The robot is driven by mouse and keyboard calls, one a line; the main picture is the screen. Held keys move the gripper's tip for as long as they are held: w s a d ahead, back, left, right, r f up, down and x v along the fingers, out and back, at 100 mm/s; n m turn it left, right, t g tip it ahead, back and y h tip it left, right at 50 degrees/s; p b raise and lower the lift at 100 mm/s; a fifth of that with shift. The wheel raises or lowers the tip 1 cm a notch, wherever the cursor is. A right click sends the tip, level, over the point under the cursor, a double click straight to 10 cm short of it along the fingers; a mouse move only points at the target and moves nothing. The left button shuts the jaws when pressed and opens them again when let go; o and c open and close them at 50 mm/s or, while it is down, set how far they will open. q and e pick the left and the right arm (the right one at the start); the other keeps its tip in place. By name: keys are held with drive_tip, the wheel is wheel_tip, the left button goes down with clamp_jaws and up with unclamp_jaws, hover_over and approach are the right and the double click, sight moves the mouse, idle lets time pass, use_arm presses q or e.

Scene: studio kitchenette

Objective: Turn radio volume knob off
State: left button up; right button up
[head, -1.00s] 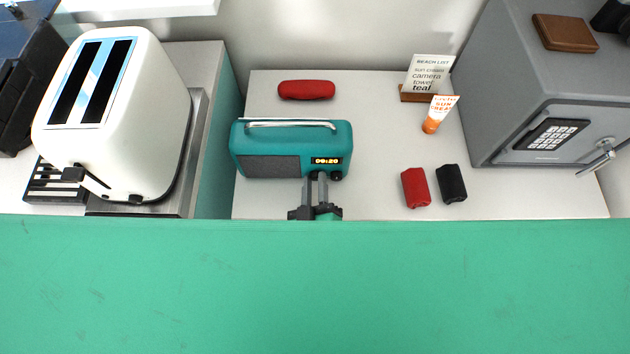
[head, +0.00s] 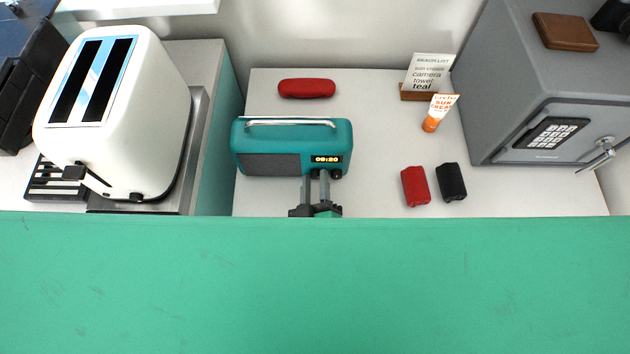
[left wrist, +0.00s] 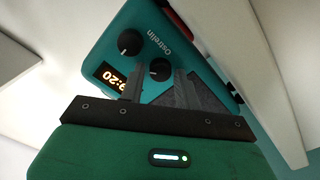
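The teal radio (head: 290,147) stands on the white counter with its handle up and a lit display on its front. In the left wrist view the radio (left wrist: 205,55) shows two black knobs. One knob (left wrist: 130,42) is beside the display, clear of the fingers. The other knob (left wrist: 160,69) lies between the ends of my left gripper's (left wrist: 160,76) parted fingers. In the head view my left gripper (head: 315,177) is in front of the radio's lower right front. I cannot tell whether the fingers touch the knob. My right gripper is not in view.
A white toaster (head: 110,120) stands left and a grey safe (head: 550,100) right. A red case (head: 306,89) lies behind the radio. Red (head: 415,187) and black (head: 451,182) small items, a sun cream tube (head: 440,112) and a card (head: 428,72) are right. A green surface (head: 315,285) fills the foreground.

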use_arm(q)
drive_tip(key=s+b, duration=0.3)
drive_tip(key=s, duration=1)
drive_tip(key=shift+s, duration=0.4)
